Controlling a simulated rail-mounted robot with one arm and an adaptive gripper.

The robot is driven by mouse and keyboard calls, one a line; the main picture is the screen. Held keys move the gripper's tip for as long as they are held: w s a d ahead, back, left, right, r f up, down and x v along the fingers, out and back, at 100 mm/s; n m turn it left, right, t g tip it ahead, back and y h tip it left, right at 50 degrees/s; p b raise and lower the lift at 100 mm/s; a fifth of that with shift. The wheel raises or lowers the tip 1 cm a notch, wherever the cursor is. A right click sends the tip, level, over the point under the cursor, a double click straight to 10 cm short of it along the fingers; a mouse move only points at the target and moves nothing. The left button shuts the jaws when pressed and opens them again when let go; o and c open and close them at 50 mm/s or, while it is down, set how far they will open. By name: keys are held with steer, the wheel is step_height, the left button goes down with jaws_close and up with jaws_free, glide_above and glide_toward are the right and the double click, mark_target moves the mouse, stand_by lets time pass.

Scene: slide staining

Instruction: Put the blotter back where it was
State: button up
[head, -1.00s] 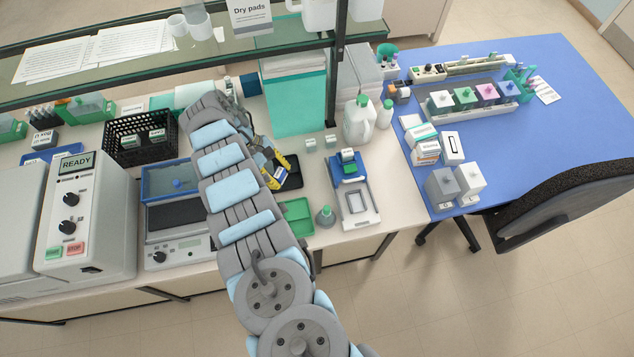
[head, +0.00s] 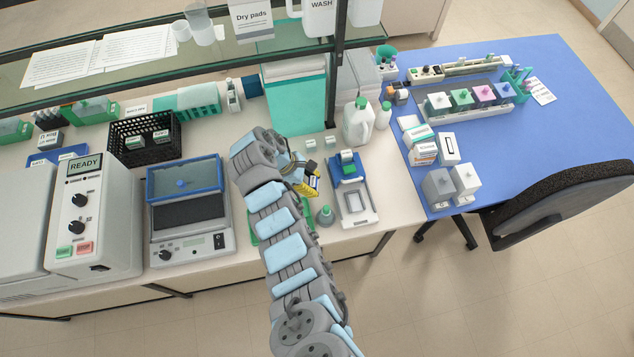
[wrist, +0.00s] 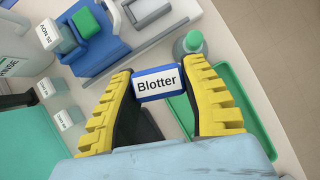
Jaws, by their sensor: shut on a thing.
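The blotter (wrist: 158,84) is a small blue block with a white label reading "Blotter". It sits between the two yellow ridged fingers of my gripper (wrist: 163,88) in the wrist view, and the gripper is shut on it. In the head view my gripper (head: 312,184) is above the bench, left of a blue and white device (head: 358,205). My arm hides much of the bench just below and left of the gripper.
A green-capped bottle (head: 325,216) stands close to the gripper; it also shows in the wrist view (wrist: 190,45). A green tray (wrist: 262,135) lies beneath. A large white jug (head: 358,125) stands behind. A glass shelf (head: 230,58) spans the bench's back.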

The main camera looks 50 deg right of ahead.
steer(key=shift+s+a+f+n+t+h+p, duration=0.1)
steer(key=shift+s+a+n+t+h+p, duration=0.35)
steer(key=shift+s, duration=0.75)
steer(key=shift+s+a+f+n+p, duration=0.1)
steer(key=shift+s+n+p, duration=0.2)
steer(key=shift+s+n, duration=0.7)
steer(key=shift+s+a+f+n+t+h+p, duration=0.1)
steer(key=shift+s+a+n+t+h+p, duration=0.2)
steer(key=shift+s, duration=1.15)
steer(key=shift+w+d+f+b, duration=0.3)
steer(key=shift+f+b, duration=0.05)
steer(key=shift+b, duration=0.3)
steer(key=shift+w+d+f+b, duration=1.1)
steer(key=shift+w+b, duration=0.3)
steer(key=shift+w, duration=0.1)
steer(key=shift+w+d+f+b, duration=1.1)
steer(key=shift+w+b, duration=0.25)
steer(key=shift+w, duration=0.2)
steer(key=shift+w+d+f+b, duration=1)
steer(key=shift+w+f+b, duration=0.15)
steer(key=shift+w+b, duration=0.3)
steer(key=shift+w+d+f+b, duration=0.15)
steer(key=shift+w+d+f, duration=0.1)
steer(key=shift+w+f, duration=0.15)
steer(key=shift+w+d+f+b, duration=0.2)
steer(key=shift+w+f, duration=0.1)
steer(key=shift+f, duration=0.2)
steer(key=shift+f, duration=0.1)
